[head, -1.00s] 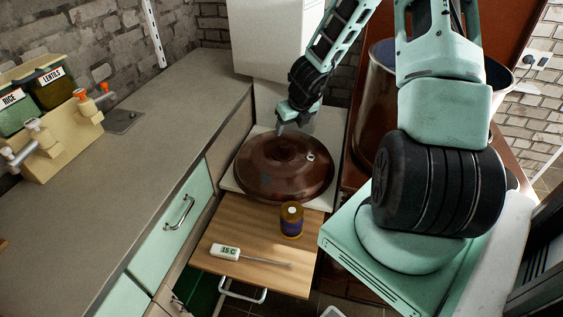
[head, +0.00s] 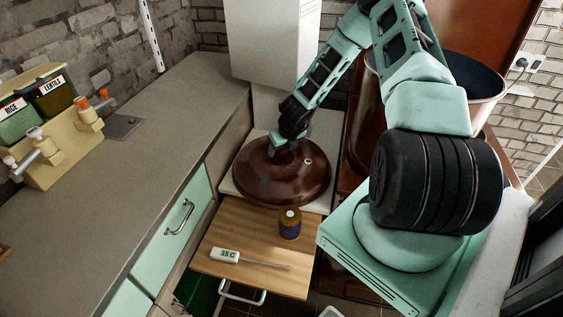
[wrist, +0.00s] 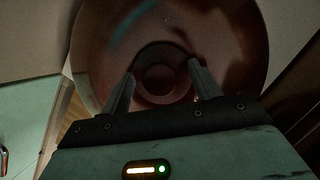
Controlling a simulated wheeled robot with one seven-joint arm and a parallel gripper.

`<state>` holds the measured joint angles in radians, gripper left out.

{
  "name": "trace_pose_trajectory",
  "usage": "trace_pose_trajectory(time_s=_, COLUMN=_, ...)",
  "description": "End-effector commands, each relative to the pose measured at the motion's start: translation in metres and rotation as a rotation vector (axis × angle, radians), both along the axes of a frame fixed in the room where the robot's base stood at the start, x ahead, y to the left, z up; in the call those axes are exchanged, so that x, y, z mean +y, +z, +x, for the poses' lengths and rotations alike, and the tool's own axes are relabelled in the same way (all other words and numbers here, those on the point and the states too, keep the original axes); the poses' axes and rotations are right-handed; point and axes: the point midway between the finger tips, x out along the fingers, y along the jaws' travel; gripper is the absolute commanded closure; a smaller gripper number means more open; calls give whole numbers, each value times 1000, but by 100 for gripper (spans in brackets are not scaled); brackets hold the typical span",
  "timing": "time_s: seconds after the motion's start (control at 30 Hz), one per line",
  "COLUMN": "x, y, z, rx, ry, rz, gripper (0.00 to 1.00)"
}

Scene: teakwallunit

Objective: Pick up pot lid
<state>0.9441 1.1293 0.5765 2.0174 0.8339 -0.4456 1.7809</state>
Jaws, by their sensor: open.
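The pot lid (head: 300,181) is a round, reddish-brown domed lid lying flat on a pale surface behind the wooden board. In the wrist view the lid (wrist: 225,50) fills the upper middle, with its round central knob (wrist: 158,78) in sight. My gripper (head: 283,150) is over the lid's middle in the head view, and it hides the knob there. In the wrist view my gripper (wrist: 158,80) is open, with one finger on each side of the knob. I cannot tell whether the fingers touch the lid.
A large pot (head: 470,75) stands right, partly behind my arm. A grey counter (head: 130,150) runs along the left, and a white box-shaped unit (head: 270,40) stands behind the lid.

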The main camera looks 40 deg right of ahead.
Motion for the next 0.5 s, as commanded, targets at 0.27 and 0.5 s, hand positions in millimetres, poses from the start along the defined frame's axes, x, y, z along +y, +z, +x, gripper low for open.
trace_pose_trajectory(time_s=0.27, x=0, y=-8, z=3, rx=0, ry=1, rz=0, gripper=37)
trace_pose_trajectory(time_s=0.5, x=0, y=-8, z=3, rx=0, ry=1, rz=0, gripper=79)
